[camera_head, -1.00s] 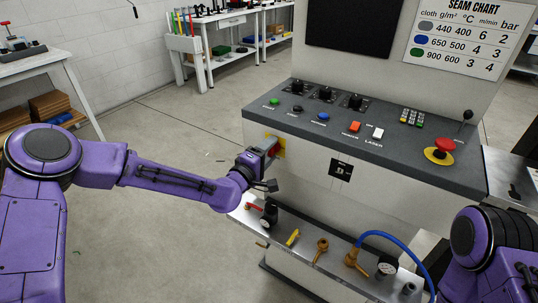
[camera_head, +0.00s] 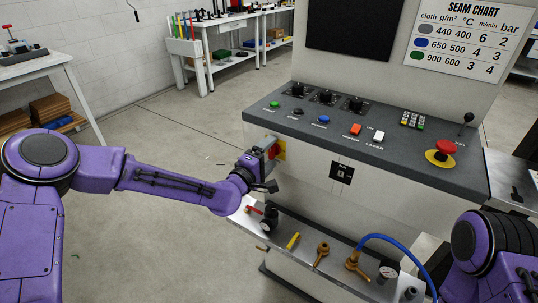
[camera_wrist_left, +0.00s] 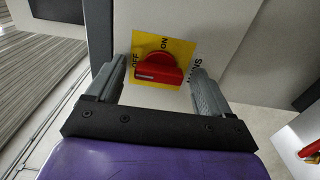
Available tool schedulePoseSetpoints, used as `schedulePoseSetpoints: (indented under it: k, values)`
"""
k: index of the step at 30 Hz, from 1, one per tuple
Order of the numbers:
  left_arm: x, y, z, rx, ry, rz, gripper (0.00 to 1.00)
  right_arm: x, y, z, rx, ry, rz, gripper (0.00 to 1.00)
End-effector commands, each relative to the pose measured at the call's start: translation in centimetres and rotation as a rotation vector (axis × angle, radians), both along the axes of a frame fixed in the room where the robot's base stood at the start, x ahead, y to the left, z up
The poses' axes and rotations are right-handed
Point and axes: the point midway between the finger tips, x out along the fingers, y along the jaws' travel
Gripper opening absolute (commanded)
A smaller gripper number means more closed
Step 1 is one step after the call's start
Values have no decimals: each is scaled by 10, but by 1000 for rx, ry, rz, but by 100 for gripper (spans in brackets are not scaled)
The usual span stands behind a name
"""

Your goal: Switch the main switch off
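The main switch is a red rotary knob (camera_wrist_left: 158,70) on a yellow plate (camera_wrist_left: 182,48) marked OFF, ON and MAINS, on the left part of the console front. In the head view the yellow plate (camera_head: 282,150) shows beside my left gripper (camera_head: 268,152), which partly hides the knob. In the left wrist view my left gripper (camera_wrist_left: 157,78) is open, one finger on each side of the knob, with a visible gap on both sides. I cannot tell the knob's exact setting. My right gripper is not in view; only part of my right arm shows.
The console top (camera_head: 300,120) carries buttons, dials and a red emergency stop (camera_head: 446,147). Below the switch, a metal shelf (camera_head: 335,262) holds valves, a gauge and a blue hose (camera_head: 395,240). A white table (camera_head: 35,68) stands at left. The floor between is clear.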

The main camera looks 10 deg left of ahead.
Motion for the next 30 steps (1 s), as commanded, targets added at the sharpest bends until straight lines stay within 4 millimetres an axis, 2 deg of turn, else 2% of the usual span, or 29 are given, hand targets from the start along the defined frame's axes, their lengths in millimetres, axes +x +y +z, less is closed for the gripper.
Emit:
schedulePoseSetpoints:
  k: [4, 7, 15, 19, 23, 30]
  values:
    - [-1, 1, 0, 1, -1, 0, 81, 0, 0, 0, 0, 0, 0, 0]
    - [-13, 5, 0, 1, -1, 0, 81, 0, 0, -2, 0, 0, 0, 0]
    - [-72, 27, 0, -3, -1, 2, 81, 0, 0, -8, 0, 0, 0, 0]
    - [-92, 34, 0, -1, -1, 1, 81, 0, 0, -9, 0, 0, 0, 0]
    - [-99, 36, 0, -1, -1, -1, 81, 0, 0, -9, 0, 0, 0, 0]
    - [-100, 37, 0, 0, 0, 0, 81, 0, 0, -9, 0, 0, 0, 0]
